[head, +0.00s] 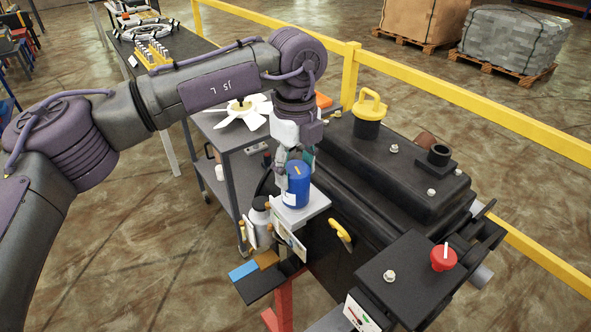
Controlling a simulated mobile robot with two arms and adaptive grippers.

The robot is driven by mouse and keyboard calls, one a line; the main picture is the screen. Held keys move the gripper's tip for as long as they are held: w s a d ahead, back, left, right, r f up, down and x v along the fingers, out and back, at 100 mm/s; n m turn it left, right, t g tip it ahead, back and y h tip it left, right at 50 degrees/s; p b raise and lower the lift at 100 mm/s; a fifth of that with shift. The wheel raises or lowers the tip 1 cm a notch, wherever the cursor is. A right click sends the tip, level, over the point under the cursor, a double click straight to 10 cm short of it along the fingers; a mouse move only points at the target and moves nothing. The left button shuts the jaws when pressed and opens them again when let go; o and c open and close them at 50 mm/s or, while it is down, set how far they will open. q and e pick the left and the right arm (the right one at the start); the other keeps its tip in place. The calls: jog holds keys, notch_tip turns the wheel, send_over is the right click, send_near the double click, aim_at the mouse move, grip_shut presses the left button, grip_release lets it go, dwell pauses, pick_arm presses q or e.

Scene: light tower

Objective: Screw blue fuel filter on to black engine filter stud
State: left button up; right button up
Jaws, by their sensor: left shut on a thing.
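The blue fuel filter (297,186) is a small upright cylinder with a pale label, in the middle of the head view. My left gripper (294,163) comes down from above and is shut on its upper part. The filter is over or on a light grey ledge (318,204) at the side of the black engine (385,175). The filter stud is not visible, and I cannot tell whether the filter touches the ledge. My right gripper is not in view.
The engine has a yellow-handled cap (370,107) and a red knob (443,257). A grey cart with a white fan (246,111) stands behind my left arm. A yellow rail (460,92) runs behind the engine. Bottles and a small panel (289,236) sit close below the filter.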

pick_arm(q)
jog(key=shift+m, duration=1)
jog(key=shift+f, duration=0.1)
jog(key=m, duration=0.4)
jog(key=shift+m+b, duration=0.3)
jog(key=shift+b, duration=0.05)
jog(key=shift+f+m, duration=0.1)
jog(key=shift+m, duration=0.2)
jog(key=m, duration=0.2)
jog(key=shift+f+m, duration=0.1)
jog(key=shift+m, duration=0.2)
jog(key=m, duration=0.2)
jog(key=shift+m, duration=0.3)
jog(key=shift+s, duration=0.1)
